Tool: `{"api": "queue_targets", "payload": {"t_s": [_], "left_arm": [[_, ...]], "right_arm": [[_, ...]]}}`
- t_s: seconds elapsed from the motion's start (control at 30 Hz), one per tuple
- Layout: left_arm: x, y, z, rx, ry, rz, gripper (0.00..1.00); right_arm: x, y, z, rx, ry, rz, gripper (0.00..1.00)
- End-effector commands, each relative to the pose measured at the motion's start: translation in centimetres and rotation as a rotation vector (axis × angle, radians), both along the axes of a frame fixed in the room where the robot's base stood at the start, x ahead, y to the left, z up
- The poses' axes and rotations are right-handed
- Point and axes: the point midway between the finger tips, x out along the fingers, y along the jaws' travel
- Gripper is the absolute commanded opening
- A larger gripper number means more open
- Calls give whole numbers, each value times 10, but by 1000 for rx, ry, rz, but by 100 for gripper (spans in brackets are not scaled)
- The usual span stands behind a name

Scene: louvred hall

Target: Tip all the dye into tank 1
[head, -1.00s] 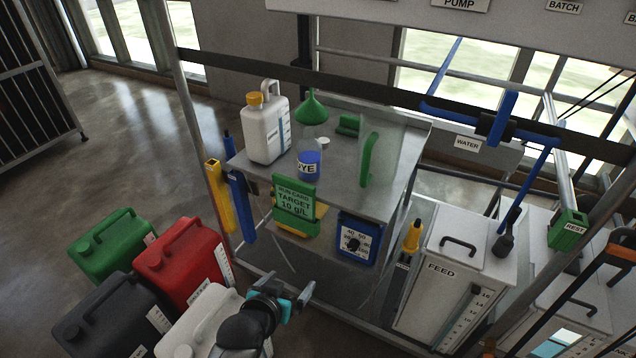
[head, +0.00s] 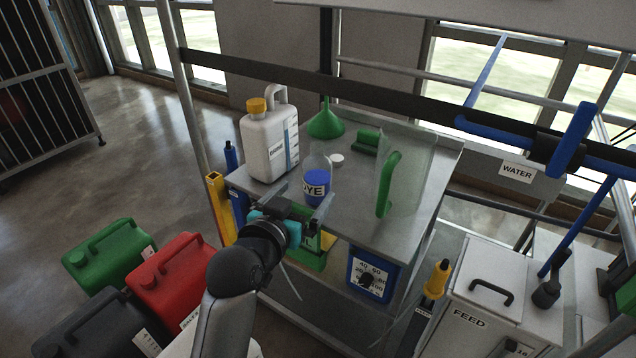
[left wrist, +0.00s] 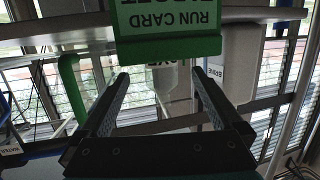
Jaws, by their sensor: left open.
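The dye (head: 317,186) is a blue fill in a clear cup labelled DYE, upright near the front edge of the grey bench (head: 400,225). My left gripper (head: 303,203) is open and empty in front of the cup, its fingers pointing towards it. In the left wrist view, a pale cup (left wrist: 168,85) shows beyond and between the open fingers (left wrist: 160,92), its label partly covered by the green run card. No label reading tank 1 shows. A white tank marked FEED (head: 475,275) stands at the right. My right gripper is not in view.
The green run card (left wrist: 165,30) hangs close in front of my left gripper. A white jug with a yellow cap (head: 268,145), a green funnel (head: 326,123) and a green-handled clear panel (head: 388,185) stand around the cup. Several jerrycans (head: 105,250) stand on the floor.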

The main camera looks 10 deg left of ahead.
Motion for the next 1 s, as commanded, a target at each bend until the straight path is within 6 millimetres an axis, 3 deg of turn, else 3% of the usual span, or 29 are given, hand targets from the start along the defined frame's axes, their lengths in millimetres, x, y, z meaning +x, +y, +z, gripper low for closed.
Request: {"api": "queue_targets", "payload": {"t_s": [0.33, 0.6, 1.0], "left_arm": [[28, -4, -7, -2, -2, 0, 100], [59, -8, -12, 0, 0, -1, 100], [71, -10, -15, 0, 0, 0, 100]], "right_arm": [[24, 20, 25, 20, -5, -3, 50], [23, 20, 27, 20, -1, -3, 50], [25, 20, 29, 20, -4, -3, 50]]}}
